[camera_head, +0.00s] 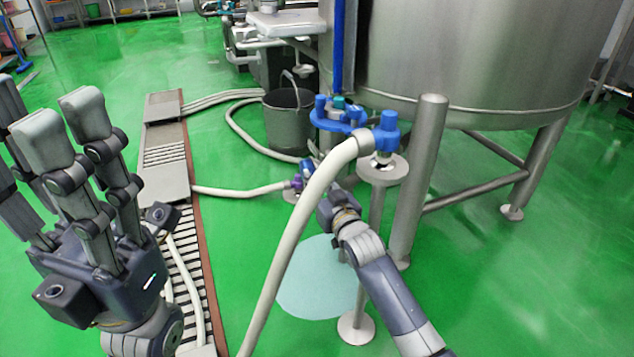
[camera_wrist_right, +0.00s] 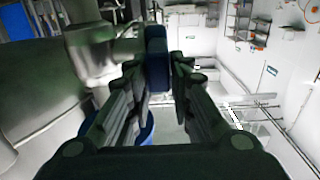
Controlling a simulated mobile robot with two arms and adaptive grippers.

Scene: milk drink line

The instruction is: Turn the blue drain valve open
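The blue drain valve handle (camera_head: 307,167) shows in the head view at the tip of my right gripper (camera_head: 318,186), low beside the steel tank. In the right wrist view, a blue handle (camera_wrist_right: 157,55) stands between the fingers of my right gripper (camera_wrist_right: 158,85), with a finger close against each side. The gripper appears shut on it. The valve body is mostly hidden behind my right gripper and the pale hose. My left gripper (camera_head: 62,125) is raised at the left of the head view, fingers spread, open and empty.
A large steel tank (camera_head: 480,55) on legs fills the upper right. A pale hose (camera_head: 290,250) arches in front of my right gripper from a blue fitting (camera_head: 386,130). A dark bucket (camera_head: 290,120) stands behind. A floor drain grate (camera_head: 190,270) runs along the left.

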